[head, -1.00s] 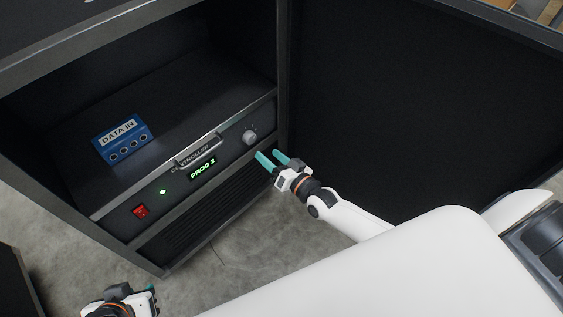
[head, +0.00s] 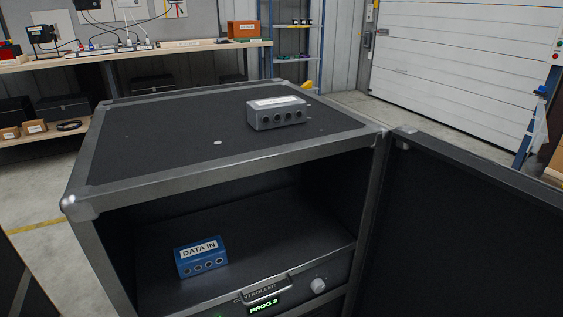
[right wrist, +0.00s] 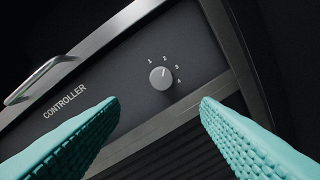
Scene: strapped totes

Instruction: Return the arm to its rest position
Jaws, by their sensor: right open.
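My right gripper (right wrist: 160,103) shows in the right wrist view with its two teal fingers apart and nothing between them. It faces the controller panel (right wrist: 105,85), and the round dial (right wrist: 160,78), marked 1 to 4, shows beyond the gap between the fingertips. The fingers look clear of the dial. In the head view the dial (head: 319,286) is at the controller's right and the green display (head: 264,304) reads PROG 2. Neither arm is in the head view; my left gripper is not seen.
The controller sits in an open black cabinet (head: 82,178) with its door (head: 470,210) swung out to the right. A blue DATA IN box (head: 202,258) stands inside on the controller. A grey box (head: 277,113) stands on the cabinet top. A workbench (head: 170,50) is behind.

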